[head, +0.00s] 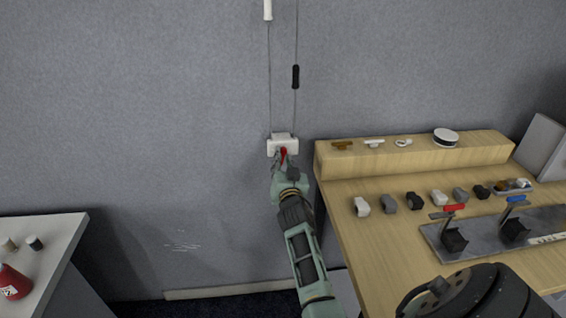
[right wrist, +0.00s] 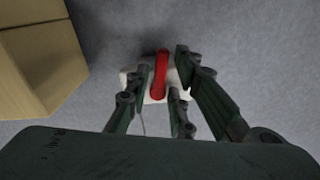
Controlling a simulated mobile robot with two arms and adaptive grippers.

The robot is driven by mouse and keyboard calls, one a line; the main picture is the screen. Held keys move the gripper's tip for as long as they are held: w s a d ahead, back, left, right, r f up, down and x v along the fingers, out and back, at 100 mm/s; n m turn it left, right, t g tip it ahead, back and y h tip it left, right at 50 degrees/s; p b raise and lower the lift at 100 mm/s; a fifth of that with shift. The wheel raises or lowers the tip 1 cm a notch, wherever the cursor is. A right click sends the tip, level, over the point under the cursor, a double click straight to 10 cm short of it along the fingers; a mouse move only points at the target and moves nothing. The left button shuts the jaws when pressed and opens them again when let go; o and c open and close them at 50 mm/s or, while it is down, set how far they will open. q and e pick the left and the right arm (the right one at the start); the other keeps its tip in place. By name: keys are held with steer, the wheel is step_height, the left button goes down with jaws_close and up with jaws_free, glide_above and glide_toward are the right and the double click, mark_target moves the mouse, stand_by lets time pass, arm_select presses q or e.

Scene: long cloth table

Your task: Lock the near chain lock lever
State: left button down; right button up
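The white chain lock box (head: 272,147) is on the grey wall below a cord or chain loop. Its red lever (head: 284,154) is at the front of the box and partly hidden by my right gripper (head: 283,163). In the right wrist view the red lever (right wrist: 161,75) stands long and upright in front of the white box (right wrist: 184,69). The fingers of my right gripper (right wrist: 157,82) are apart, with the lever between them. I cannot tell whether a finger touches it. My left gripper is not in view.
A wooden bench (head: 385,240) stands to the right, its raised back ledge (head: 340,158) close beside the lock. It carries small clamps and a metal plate with a red lever (head: 454,208) and a blue lever (head: 516,199). A white table (head: 62,235) is at left. Wall between is clear.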

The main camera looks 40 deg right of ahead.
jaws_close()
steer(key=shift+s+d+n, duration=0.1)
steer(key=shift+d+n, duration=0.05)
steer(key=shift+n, duration=0.6)
steer(key=shift+s+d+n, duration=0.1)
steer(key=shift+n, duration=0.65)
steer(key=shift+o, duration=1.6)
jaws_free()
steer(key=v, duration=1.2)
steer(key=shift+f, duration=0.1)
